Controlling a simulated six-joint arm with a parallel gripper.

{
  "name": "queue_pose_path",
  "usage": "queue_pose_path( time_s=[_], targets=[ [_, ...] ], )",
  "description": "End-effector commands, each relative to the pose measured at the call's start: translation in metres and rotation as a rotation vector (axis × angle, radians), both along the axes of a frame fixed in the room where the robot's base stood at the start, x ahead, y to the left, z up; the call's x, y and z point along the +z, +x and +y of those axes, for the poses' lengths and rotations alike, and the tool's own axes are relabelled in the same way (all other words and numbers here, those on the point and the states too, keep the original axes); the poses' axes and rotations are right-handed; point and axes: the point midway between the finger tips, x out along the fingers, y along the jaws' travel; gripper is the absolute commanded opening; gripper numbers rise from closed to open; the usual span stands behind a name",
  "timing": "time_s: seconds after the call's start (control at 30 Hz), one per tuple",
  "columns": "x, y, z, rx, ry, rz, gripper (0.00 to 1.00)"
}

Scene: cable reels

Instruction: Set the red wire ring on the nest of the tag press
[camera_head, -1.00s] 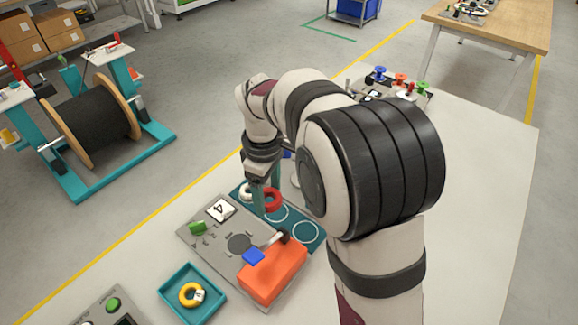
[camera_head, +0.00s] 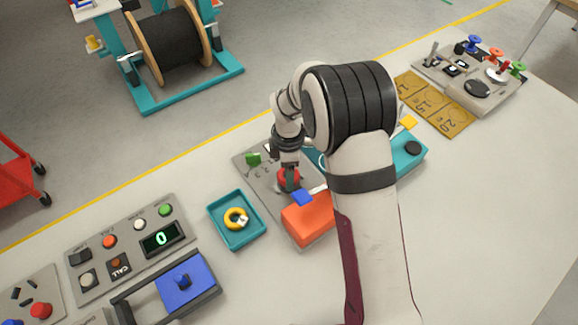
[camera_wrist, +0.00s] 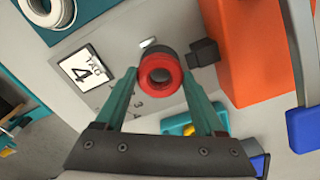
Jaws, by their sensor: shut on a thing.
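My gripper (camera_head: 289,184) is shut on the red wire ring (camera_head: 289,175), over the grey plate of the tag press (camera_head: 262,193). In the wrist view the red ring (camera_wrist: 161,77) sits between the two teal fingertips, its hole facing the camera. The press has an orange body (camera_head: 308,222), a blue lever end (camera_head: 301,197) and a white tag marked 4 (camera_wrist: 83,69). A dark square press part (camera_wrist: 204,52) shows just right of the ring. The nest is mostly hidden behind the ring and fingers; I cannot tell whether the ring touches it.
A teal tray (camera_head: 240,243) with a yellow ring (camera_head: 236,217) stands left of the press. A button panel with a green display (camera_head: 161,239) and a blue-topped fixture (camera_head: 181,284) are at front left.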

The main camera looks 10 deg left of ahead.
Motion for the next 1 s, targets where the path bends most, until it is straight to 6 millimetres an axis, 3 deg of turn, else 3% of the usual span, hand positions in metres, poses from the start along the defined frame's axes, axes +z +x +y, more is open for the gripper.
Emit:
queue_pose_path(
  time_s=[0.63,0.67,0.8,1.0],
  targets=[
    [-0.024,0.000,0.000,-0.001,0.000,0.001,0.15],
    [-0.025,0.000,0.000,-0.001,0.000,0.001,0.73],
    [-0.024,0.000,0.000,0.000,0.000,0.000,0.98],
    [-0.023,0.001,0.001,0.000,0.002,-0.003,1.00]
  ],
)
